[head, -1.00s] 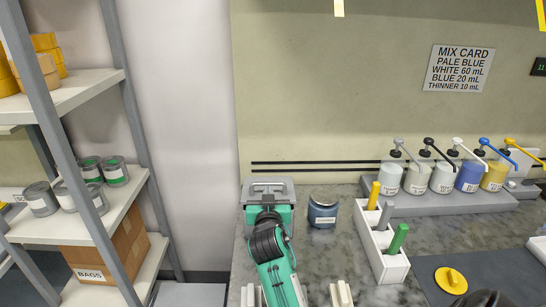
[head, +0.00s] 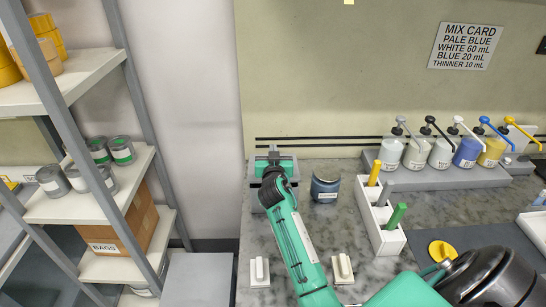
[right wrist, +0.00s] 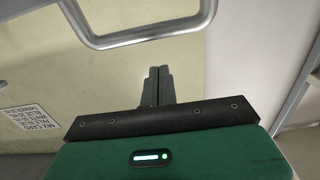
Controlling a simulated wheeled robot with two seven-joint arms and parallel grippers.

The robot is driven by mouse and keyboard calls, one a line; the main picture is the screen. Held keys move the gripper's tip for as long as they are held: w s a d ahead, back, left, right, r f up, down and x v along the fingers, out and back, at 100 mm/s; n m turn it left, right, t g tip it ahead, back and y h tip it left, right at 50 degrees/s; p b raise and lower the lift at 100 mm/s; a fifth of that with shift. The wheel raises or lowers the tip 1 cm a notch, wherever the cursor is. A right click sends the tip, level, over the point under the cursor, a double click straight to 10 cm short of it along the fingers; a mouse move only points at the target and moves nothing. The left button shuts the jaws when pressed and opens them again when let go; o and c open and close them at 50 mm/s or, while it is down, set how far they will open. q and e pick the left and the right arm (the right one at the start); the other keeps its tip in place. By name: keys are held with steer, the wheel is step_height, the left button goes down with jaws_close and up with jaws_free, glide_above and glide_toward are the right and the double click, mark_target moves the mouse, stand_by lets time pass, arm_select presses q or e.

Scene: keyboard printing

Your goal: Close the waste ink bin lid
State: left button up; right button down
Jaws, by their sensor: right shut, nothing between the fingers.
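The grey waste ink bin (head: 254,186) stands at the left end of the counter, against the back wall. My right gripper (head: 274,150) is over it with its fingers towards the wall, and the hand and arm hide much of the bin. In the right wrist view the gripper (right wrist: 160,85) is shut and empty. A grey metal loop (right wrist: 150,38), which looks like the lid's handle, crosses the top of that view, apart from the fingertips. The lid's angle is hard to tell. My left gripper is not in view.
A small dark blue jar (head: 325,187) stands just right of the bin. A white holder (head: 381,226) with coloured sticks and a row of pump bottles (head: 440,153) are further right. A shelf rack (head: 90,75) stands at the left. Two white blocks (head: 343,268) lie in front.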

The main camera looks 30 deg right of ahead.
steer(key=f, duration=0.2)
steer(key=s+a+f, duration=0.1)
steer(key=shift+s, duration=0.1)
steer(key=shift+d, duration=0.1)
steer(key=shift+f, duration=0.2)
steer(key=f+b, duration=0.1)
steer(key=b, duration=0.2)
steer(key=t+b, duration=0.1)
steer(key=b, duration=0.3)
steer(key=f+h+b, duration=0.1)
steer(key=b, duration=0.3)
steer(key=shift+s+a+f+t, duration=0.3)
steer(key=shift+s, duration=0.1)
steer(key=shift+s+b, duration=0.1)
steer(key=shift+b, duration=0.65)
steer(key=shift+r, duration=0.15)
